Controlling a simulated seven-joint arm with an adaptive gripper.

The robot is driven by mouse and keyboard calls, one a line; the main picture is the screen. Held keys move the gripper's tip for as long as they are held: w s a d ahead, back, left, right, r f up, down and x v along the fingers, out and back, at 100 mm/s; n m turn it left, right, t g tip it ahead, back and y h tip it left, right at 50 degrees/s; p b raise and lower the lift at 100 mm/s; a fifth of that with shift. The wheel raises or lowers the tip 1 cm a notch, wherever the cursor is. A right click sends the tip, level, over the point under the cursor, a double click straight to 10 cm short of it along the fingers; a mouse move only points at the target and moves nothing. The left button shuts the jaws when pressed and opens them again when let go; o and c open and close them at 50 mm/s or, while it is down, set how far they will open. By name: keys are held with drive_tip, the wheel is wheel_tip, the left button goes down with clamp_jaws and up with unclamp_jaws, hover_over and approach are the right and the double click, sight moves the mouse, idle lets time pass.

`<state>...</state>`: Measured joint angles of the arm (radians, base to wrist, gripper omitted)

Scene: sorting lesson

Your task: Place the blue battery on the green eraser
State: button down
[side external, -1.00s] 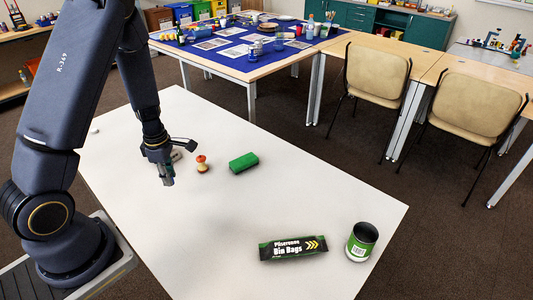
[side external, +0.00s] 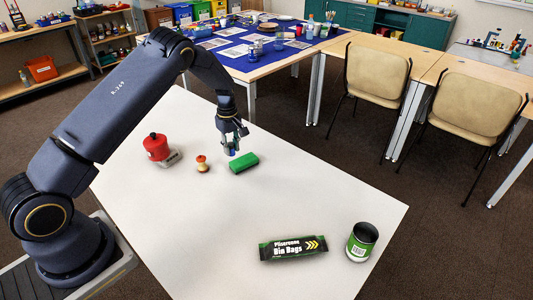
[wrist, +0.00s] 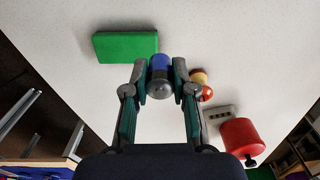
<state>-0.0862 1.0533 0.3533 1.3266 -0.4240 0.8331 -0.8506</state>
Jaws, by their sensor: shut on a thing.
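The green eraser (side external: 244,163) lies flat on the white table, and it also shows at the upper left in the wrist view (wrist: 118,46). My gripper (wrist: 160,78) is shut on the blue battery (wrist: 161,62), whose grey end faces the wrist camera. In the side view, the battery (side external: 231,152) hangs below my gripper (side external: 231,142), close to the eraser's far left end.
A red pot-like object (side external: 156,147) and a small grey block (side external: 172,158) are farther left. A bin bags pack (side external: 293,248) and an open green can (side external: 362,241) are at the front right. The table's middle is clear.

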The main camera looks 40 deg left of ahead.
sight(238, 164)
drive_tip(key=w+f, duration=0.2)
drive_tip(key=f, duration=0.1)
drive_tip(key=shift+w+a+f, duration=0.15)
drive_tip(key=shift+w+a, duration=0.2)
drive_tip(key=shift+w+f, duration=0.15)
drive_tip(key=shift+f, duration=1.45)
drive_tip(key=shift+f, duration=0.1)
drive_tip(key=c, duration=0.9)
unclamp_jaws()
drive_tip(key=shift+c, duration=0.2)
